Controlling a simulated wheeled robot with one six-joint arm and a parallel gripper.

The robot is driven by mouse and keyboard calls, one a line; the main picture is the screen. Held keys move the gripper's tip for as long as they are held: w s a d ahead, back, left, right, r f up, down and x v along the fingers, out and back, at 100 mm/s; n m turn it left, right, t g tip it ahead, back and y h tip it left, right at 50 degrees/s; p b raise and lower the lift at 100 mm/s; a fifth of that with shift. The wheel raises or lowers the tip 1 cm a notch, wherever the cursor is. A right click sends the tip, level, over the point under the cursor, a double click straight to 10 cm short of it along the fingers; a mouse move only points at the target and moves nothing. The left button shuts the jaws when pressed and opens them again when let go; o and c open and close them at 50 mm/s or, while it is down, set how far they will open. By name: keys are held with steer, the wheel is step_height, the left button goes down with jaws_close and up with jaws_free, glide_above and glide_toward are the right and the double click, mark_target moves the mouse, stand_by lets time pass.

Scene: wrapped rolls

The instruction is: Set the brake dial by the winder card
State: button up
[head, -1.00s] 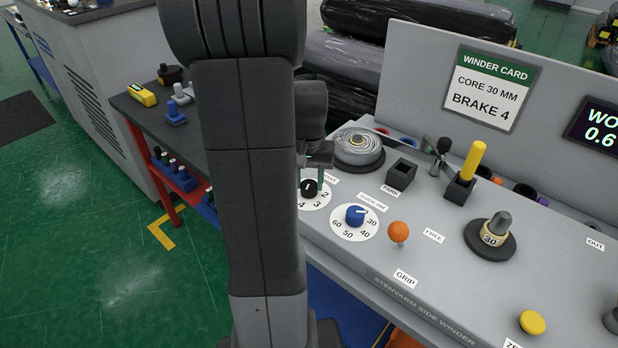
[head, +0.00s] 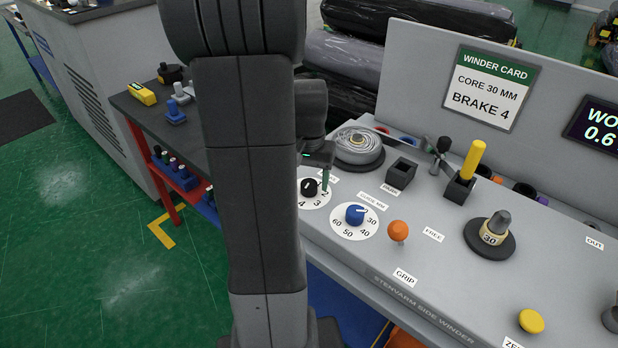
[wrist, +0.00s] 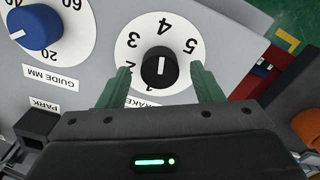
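The brake dial (wrist: 160,67) has a black knob on a white numbered plate; it also shows beside my arm in the head view (head: 310,187). Its white mark runs along the line toward the 4 in the wrist view, but I cannot tell which end points. The winder card (head: 491,88) reads CORE 30 MM, BRAKE 4. My gripper (wrist: 160,76) is open, with one green finger on each side of the knob and visible gaps between. In the head view my arm hides part of the dial and of the gripper.
The blue guide dial (head: 355,214) is close beside the brake dial. An orange knob (head: 398,231), a black park socket (head: 401,172) and a yellow handle (head: 473,160) stand further right.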

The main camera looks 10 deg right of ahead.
mark_target(309, 183)
step_height(309, 183, up, 14)
steer(key=shift+p, duration=0.3)
stand_by(0.3)
steer(key=shift+f, duration=0.2)
step_height(309, 183, down, 14)
steer(key=shift+r+b, duration=0.1)
steer(key=shift+b, duration=0.25)
steer(key=shift+r, duration=0.15)
stand_by(0.4)
